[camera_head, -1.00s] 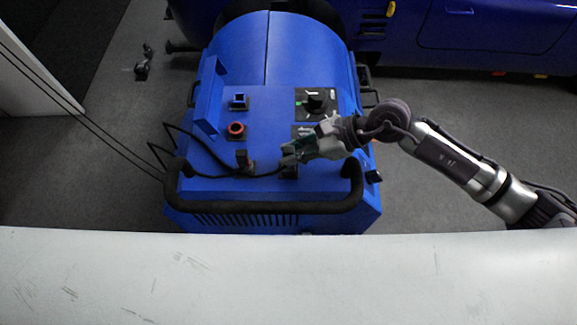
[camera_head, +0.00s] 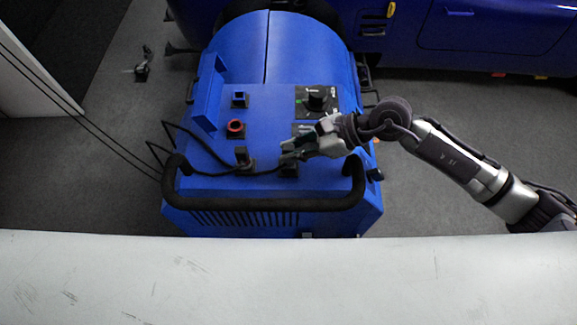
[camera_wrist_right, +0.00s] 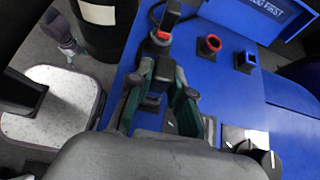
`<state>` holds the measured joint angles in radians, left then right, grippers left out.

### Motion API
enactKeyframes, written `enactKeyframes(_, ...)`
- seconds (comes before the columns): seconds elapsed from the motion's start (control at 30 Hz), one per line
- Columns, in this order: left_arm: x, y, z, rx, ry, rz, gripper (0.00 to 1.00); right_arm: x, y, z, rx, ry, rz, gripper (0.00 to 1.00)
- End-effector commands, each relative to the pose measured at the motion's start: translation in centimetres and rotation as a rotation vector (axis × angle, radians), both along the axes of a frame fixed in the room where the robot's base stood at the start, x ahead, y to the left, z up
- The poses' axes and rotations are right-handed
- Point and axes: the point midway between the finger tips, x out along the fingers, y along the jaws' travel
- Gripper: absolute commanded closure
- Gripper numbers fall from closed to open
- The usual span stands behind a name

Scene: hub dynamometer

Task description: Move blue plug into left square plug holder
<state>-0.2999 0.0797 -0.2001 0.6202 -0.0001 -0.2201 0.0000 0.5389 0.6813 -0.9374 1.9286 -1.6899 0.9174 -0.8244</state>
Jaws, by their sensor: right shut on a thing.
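My right gripper (camera_head: 287,156) is over the front right of the blue machine's top. In the right wrist view its fingers (camera_wrist_right: 164,82) are closed around a dark plug (camera_wrist_right: 160,72). The plug's lower end is hidden, so I cannot tell its blue part or whether it is seated. A dark holder (camera_head: 290,171) shows just below the gripper. The blue-rimmed square holder (camera_head: 240,100) is further back on the left, open and empty; it also shows in the right wrist view (camera_wrist_right: 245,61). My left gripper is not in view.
A red-rimmed holder (camera_head: 236,129) sits in front of the blue one. Another plug (camera_head: 242,157) stands upright left of my gripper, with black cables (camera_head: 205,145) nearby. A black handlebar (camera_head: 265,206) crosses the front. A dial panel (camera_head: 316,100) is behind the gripper.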

Motion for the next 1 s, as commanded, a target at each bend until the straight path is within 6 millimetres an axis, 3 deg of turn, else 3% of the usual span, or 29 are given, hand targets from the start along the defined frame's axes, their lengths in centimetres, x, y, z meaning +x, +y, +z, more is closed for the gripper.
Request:
enactKeyframes(0.03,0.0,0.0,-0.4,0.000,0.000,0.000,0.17,-0.7,-0.2,-2.1,-0.018,0.029,0.000,1.00)
enactKeyframes(0.37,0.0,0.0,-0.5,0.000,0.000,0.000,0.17,-0.7,-0.2,-2.2,-0.018,0.026,-0.002,1.00)
enactKeyframes(0.4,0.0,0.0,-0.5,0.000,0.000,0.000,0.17,-0.7,-0.2,-2.2,-0.018,0.026,-0.002,0.79)
enactKeyframes(0.57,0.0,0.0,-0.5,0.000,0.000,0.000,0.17,-0.7,-0.2,-2.2,-0.020,0.026,-0.001,0.52)
enactKeyframes(1.0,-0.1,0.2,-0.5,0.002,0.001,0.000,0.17,-0.7,-1.2,-1.7,-0.025,0.026,0.000,0.51)
